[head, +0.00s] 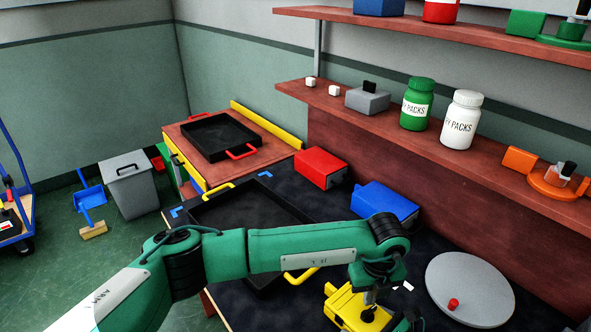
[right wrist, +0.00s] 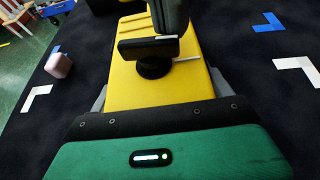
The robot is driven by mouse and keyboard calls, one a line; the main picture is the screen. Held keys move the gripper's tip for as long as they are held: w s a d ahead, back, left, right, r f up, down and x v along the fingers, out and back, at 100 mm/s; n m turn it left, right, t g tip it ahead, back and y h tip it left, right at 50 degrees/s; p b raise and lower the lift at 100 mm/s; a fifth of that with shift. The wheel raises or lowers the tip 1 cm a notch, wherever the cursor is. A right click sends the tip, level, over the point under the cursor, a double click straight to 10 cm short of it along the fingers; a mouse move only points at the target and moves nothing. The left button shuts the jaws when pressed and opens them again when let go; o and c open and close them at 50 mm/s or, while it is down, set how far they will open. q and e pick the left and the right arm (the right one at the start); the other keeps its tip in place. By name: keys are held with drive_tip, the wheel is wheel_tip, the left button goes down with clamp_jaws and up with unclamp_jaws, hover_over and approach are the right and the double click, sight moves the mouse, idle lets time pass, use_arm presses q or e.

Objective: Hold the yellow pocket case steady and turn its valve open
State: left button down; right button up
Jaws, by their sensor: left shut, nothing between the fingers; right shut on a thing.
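The yellow pocket case (head: 343,308) lies on the dark table at the bottom of the head view, partly covered by my left arm. In the right wrist view the case (right wrist: 128,88) runs up the middle. A round black valve (right wrist: 153,68) sits on its top face. My left gripper (head: 369,296) points down over the case; it is shut and empty, and its dark body (right wrist: 170,15) hangs over the valve. Whether it touches the valve is unclear. My right gripper (right wrist: 158,108) is shut on the near end of the case. Its fingertips are largely hidden.
A black tray (head: 207,208) lies behind my left arm. Red (head: 320,168) and blue (head: 384,203) boxes stand behind it. A grey disc with a red knob (head: 470,285) is right of the case. A pale block (right wrist: 58,65) lies left of the case in the wrist view.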

use_arm(q)
drive_tip(key=shift+d, duration=0.15)
idle(0.3)
drive_tip(key=shift+w, duration=0.1)
drive_tip(key=shift+w+d, duration=0.1)
drive_tip(key=shift+w, duration=0.15)
wheel_tip(320, 180, up, 6)
idle(0.5)
use_arm(e)
drive_tip(key=o, duration=1.2)
